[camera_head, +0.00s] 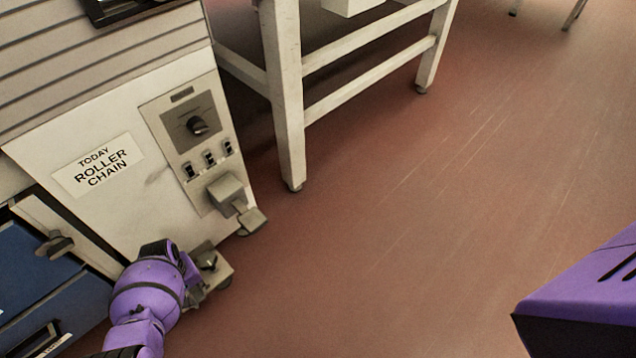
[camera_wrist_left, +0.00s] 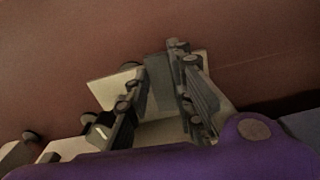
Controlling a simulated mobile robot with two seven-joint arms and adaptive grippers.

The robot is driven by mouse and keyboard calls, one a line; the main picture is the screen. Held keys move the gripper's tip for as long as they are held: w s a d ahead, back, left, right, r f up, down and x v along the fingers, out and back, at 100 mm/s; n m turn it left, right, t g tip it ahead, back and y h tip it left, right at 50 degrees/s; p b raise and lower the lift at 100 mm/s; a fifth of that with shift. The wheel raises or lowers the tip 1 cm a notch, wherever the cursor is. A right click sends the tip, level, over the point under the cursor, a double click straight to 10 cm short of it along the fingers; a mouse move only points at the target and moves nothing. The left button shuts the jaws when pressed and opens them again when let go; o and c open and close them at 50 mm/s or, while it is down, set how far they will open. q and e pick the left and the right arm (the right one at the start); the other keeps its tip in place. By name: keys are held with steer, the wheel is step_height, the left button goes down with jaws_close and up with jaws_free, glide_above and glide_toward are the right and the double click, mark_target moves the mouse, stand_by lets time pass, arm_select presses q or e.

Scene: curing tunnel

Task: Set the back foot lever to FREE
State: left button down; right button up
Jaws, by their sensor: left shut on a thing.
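My left gripper (camera_head: 205,266) reaches down to the lower front of the white machine and is shut on a grey foot lever (camera_wrist_left: 158,78) near the floor. In the left wrist view the two dark fingers stand on either side of this lever, over a pale base plate (camera_wrist_left: 108,90). The gripper and wrist hide most of the lever in the head view. A second grey foot lever (camera_head: 251,219) sticks out below a box-shaped housing (camera_head: 228,191) and is untouched. No FREE marking is readable. My right gripper is not in view.
Blue drawers (camera_head: 45,300) stand at lower left. A white-legged table (camera_head: 290,100) stands behind. The red floor (camera_head: 400,230) at right is clear.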

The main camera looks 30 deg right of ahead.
mark_target(198, 292)
arm_select(q)
steer(key=shift+d+n, duration=0.2)
steer(key=shift+n, duration=0.3)
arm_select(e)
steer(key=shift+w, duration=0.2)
arm_select(q)
steer(key=c, duration=1.5)
jaws_free()
step_height(198, 292, up, 12)
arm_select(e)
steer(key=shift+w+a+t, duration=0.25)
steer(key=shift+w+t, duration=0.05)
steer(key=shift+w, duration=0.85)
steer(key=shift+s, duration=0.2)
